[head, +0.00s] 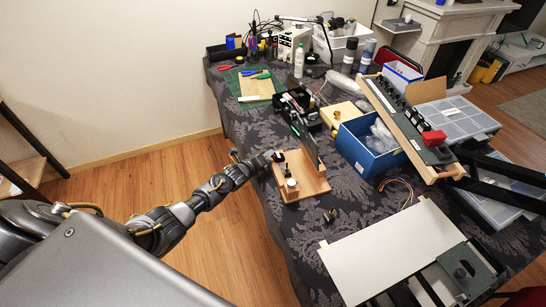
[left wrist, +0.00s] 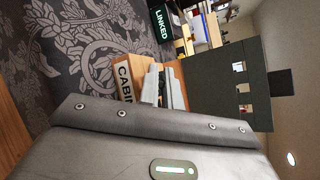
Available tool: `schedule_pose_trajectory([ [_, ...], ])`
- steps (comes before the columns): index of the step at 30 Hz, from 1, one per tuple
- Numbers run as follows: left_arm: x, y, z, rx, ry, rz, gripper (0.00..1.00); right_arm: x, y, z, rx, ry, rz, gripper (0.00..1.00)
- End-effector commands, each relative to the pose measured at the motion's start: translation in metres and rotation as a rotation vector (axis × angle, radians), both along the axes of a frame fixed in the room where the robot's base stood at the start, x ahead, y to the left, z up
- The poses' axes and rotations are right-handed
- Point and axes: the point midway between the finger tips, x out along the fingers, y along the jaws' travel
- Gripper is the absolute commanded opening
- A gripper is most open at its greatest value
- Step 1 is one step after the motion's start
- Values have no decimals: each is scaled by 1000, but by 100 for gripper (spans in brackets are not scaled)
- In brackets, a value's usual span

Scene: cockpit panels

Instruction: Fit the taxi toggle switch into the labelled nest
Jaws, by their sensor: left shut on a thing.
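My left gripper (head: 272,157) reaches in from the left to the near left edge of a wooden stand (head: 312,190). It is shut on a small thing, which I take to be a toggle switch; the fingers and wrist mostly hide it. In the left wrist view, the grey fingers (left wrist: 166,86) meet beside a label reading "CABI…" on the wood (left wrist: 128,75). A dark upright panel (head: 305,140) with cut-outs rises from the stand; it also shows in the left wrist view (left wrist: 215,85). A pale round-topped part (head: 291,185) stands on the stand. No taxi label is readable.
A small dark part (head: 330,215) lies on the patterned cloth right of the stand. A white board (head: 385,250) lies in front. A blue bin (head: 365,148) and a long switch panel (head: 405,120) are to the right.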

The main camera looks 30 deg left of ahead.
Motion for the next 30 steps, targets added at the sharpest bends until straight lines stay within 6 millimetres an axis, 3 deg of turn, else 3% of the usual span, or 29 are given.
schedule_pose_trajectory([
  [5,0,0,5,2,-2,0,0,0,1,-2,1,0,0,36],
  [12,0,1,30,3,-4,-1,0,0,0,-11,1,0,0,36],
  [23,-49,-16,89,2,-1,-3,0,-1,0,-13,0,1,0,36],
  [30,-93,-31,108,-1,0,-3,0,-1,-2,-25,-2,1,1,36],
])
